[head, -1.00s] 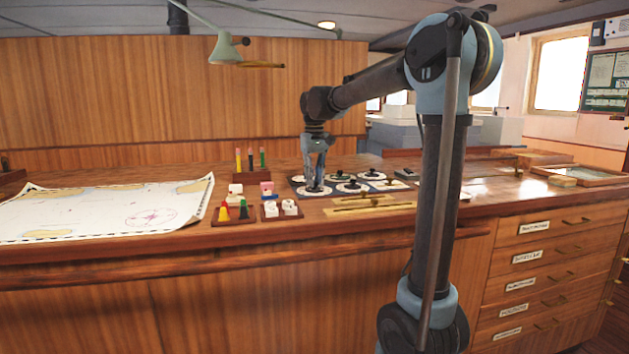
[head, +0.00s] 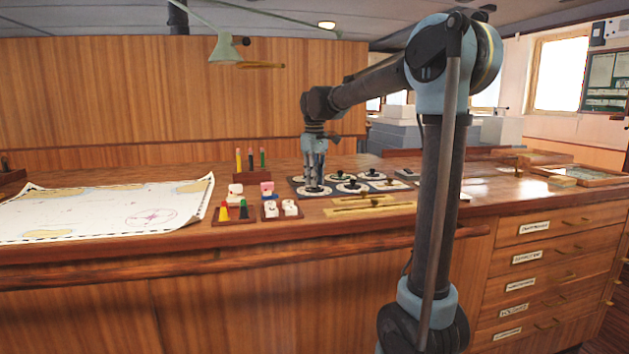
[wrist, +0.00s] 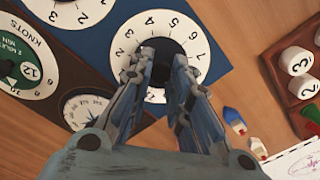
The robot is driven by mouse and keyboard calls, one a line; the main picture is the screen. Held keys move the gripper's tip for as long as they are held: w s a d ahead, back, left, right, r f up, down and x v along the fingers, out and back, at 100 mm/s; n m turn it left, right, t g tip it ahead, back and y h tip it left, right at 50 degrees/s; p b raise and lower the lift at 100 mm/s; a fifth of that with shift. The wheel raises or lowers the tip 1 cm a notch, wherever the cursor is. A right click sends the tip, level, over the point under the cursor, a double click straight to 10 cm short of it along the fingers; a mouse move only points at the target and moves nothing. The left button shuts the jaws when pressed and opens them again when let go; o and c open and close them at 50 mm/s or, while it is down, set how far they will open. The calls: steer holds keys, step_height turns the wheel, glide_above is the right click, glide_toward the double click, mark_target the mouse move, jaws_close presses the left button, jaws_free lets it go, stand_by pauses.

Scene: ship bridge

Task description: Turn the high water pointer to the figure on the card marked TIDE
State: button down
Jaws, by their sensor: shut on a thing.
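A round white dial (wrist: 122,48) with black figures around its edge lies on a blue plate, below my gripper in the wrist view. Figures from 2 to 7 can be read on it. Its dark centre knob (wrist: 163,48) stands between the fingertips of my gripper (wrist: 163,66), which is shut on it. The fingers hide the lower part of the dial and where its pointer stands. In the head view my gripper (head: 314,182) points straight down at the front left dial of the group. I cannot make out a card marked TIDE in either view.
Several other dials (head: 350,186) sit close beside, one marked KNOTS (wrist: 38,68). A tray of numbered white pieces (wrist: 298,60) and small boats (wrist: 234,118) lie nearby. Brass rulers (head: 370,208) lie in front, a chart (head: 110,208) at left.

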steer(key=shift+w, duration=0.2)
steer(key=c, duration=1.4)
jaws_free()
steer(key=shift+c, duration=0.2)
steer(key=shift+s, duration=0.1)
step_height(320, 180, up, 12)
